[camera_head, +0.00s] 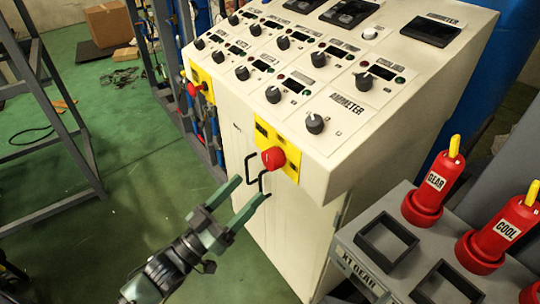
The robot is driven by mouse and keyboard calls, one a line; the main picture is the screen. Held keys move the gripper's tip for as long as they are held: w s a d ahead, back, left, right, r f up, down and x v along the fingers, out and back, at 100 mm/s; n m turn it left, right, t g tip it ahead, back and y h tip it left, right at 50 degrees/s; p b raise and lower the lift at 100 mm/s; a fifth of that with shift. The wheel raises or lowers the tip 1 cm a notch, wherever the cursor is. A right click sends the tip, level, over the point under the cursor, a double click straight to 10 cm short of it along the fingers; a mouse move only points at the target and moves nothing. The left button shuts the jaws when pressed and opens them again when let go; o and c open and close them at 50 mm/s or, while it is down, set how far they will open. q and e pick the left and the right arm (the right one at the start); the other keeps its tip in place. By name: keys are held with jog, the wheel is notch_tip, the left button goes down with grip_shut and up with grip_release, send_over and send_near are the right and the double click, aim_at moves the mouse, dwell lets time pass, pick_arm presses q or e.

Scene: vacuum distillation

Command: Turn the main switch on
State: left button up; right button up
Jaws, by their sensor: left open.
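A white control cabinet (240,140) with a sloped panel stands in the middle. On its front edge are two red knobs on yellow plates: a near red knob (273,158) and a far red knob (195,89). I cannot read a label that tells which is the main switch. My left gripper (253,189) is open and empty, its two green fingers pointing up and right, just below and left of the near red knob in the picture. I see no clear contact with the knob. My right gripper is not in view.
A black door handle (252,172) on the cabinet front lies close behind my left fingertips. A dark metal frame (50,90) stands left. Green floor between is mostly clear.

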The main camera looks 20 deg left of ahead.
aim_at(268, 165)
pick_arm(q)
jog(key=shift+h, duration=0.3)
jog(key=p+x, duration=0.1)
jog(key=x, duration=0.1)
jog(key=r+x, duration=0.1)
jog(key=x, duration=0.2)
jog(key=p+x, duration=0.1)
jog(key=x, duration=0.2)
jog(key=shift+s+r+p, duration=0.3)
jog(key=shift+s+r, duration=0.05)
jog(key=c, duration=1.4)
jog(key=shift+o, duration=0.2)
jog(key=shift+m, duration=0.3)
